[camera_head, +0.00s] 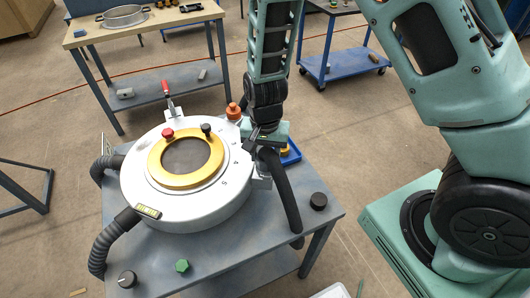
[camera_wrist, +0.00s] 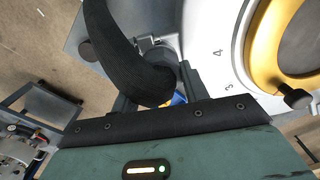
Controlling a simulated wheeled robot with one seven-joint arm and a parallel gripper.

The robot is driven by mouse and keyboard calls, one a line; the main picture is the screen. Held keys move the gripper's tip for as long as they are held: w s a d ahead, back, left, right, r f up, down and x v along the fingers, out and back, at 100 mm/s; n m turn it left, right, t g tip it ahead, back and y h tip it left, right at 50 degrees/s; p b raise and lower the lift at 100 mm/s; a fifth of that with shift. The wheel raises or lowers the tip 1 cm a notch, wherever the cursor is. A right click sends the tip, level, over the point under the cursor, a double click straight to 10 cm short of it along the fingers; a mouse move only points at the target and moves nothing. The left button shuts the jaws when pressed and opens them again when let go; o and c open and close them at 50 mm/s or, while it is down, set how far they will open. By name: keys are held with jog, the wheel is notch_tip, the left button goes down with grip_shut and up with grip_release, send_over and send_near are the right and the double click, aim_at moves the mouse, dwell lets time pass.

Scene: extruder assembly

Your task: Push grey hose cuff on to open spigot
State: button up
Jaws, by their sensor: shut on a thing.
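The white round drum (camera_head: 215,205) with a gold ring (camera_head: 158,170) stands on the grey table. My gripper (camera_head: 266,142) is at the drum's right side, shut on the upper end of a dark hose (camera_head: 284,190). The hose hangs down past the table's edge. In the wrist view, the hose (camera_wrist: 125,55) curves down between my gripper's fingers (camera_wrist: 158,92). A grey metal fitting (camera_wrist: 160,45) on the drum's side shows just beside the hose. The grey cuff and the open spigot are mostly hidden by the hose and fingers, so I cannot tell whether they touch.
Two ribbed hoses (camera_head: 100,250) join the drum's left side. A red-handled lever (camera_head: 168,98), an orange knob (camera_head: 233,111) and a blue tray (camera_head: 291,154) are close by. A black knob (camera_head: 318,201) and a green knob (camera_head: 182,266) lie on the table. The table's front is mostly clear.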

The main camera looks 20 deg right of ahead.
jog(key=shift+f, duration=0.3)
jog(key=o, duration=1)
jog(key=shift+o, duration=0.2)
jog(key=shift+r, duration=0.15)
notch_tip(320, 180, up, 17)
jog(key=b, duration=0.1)
jog(key=shift+s+r, duration=0.1)
